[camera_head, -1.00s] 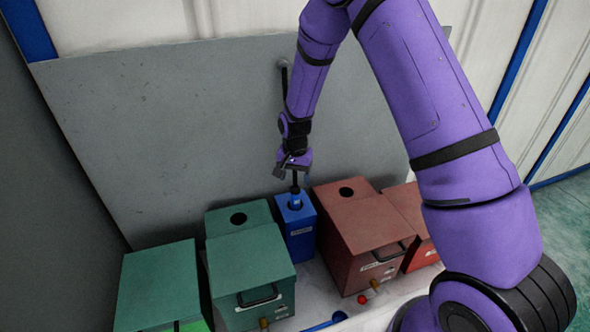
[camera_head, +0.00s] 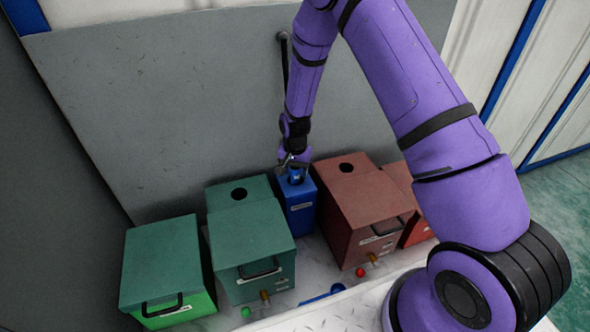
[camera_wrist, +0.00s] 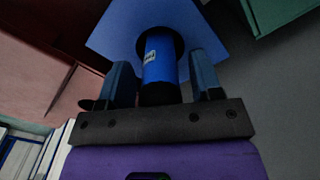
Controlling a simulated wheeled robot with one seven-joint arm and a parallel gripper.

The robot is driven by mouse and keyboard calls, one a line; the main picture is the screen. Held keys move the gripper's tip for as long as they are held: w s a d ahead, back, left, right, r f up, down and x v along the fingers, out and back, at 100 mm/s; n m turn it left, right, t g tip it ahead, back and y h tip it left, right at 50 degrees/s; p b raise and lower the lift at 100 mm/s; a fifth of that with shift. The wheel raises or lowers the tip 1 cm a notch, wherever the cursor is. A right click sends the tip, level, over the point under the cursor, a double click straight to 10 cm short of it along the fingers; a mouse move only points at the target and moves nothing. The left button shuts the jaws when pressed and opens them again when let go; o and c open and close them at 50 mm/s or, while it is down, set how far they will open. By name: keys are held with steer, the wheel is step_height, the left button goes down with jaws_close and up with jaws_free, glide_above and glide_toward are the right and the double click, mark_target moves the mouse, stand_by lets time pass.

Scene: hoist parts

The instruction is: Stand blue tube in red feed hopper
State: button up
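The blue tube (camera_wrist: 160,62) stands in the round hole of a blue box (camera_head: 299,213), with its upper part sticking out. A small pale label is on its side. My gripper (camera_wrist: 162,80) is around the tube's upper end, one finger on each side, with a narrow gap at both sides. In the head view my gripper (camera_head: 295,164) is low over the blue box and partly hides the tube. A dull red hopper (camera_head: 362,208) with a dark round hole in its top stands just right of the blue box.
A dark green hopper (camera_head: 247,225) with a similar hole stands left of the blue box. A green-lidded bin (camera_head: 162,262) is farther left. A brighter red bin (camera_head: 417,232) is partly behind my arm. A grey panel (camera_head: 170,110) rises behind. Small red (camera_head: 360,272) and green (camera_head: 246,312) balls lie in front.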

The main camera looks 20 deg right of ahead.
steer(key=c, duration=0.9)
steer(key=shift+r, duration=7)
steer(key=shift+c, duration=0.2)
